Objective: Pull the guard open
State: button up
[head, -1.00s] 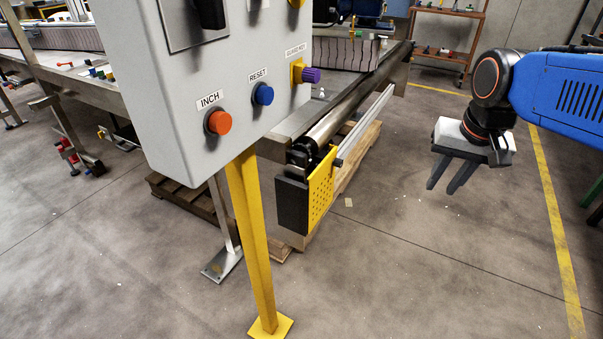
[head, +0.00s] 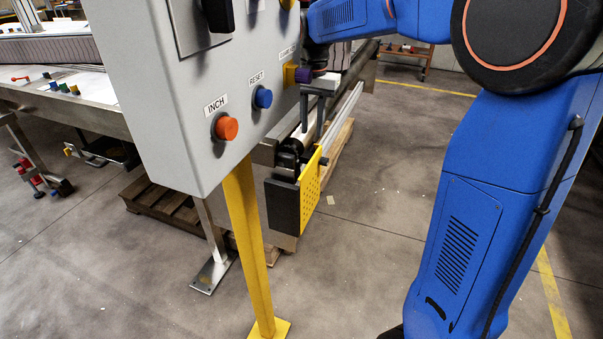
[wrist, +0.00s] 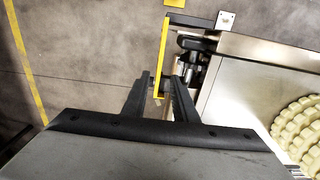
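The guard (head: 311,190) is a yellow perforated panel with a black side, at the end of the conveyor frame. In the wrist view its yellow plate (wrist: 161,50) shows as a thin upright strip. My gripper (head: 311,130) points down just above the guard, partly behind the control box in the head view. In the wrist view my gripper (wrist: 160,82) is open, its two dark fingers apart with the near end of the yellow plate between them. A small grey part shows beside the plate there; I cannot tell whether a finger touches anything.
The grey control box (head: 190,120) with INCH and RESET buttons stands close on the left on a yellow post (head: 250,250). A metal rail (head: 343,118) runs back from the guard. A wooden pallet (head: 170,205) lies below.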

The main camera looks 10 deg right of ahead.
aim_at(311, 172)
notch_tip(311, 172, down, 17)
jog(key=shift+f, duration=0.15)
dwell(0.5)
grip_shut()
dwell(1.4)
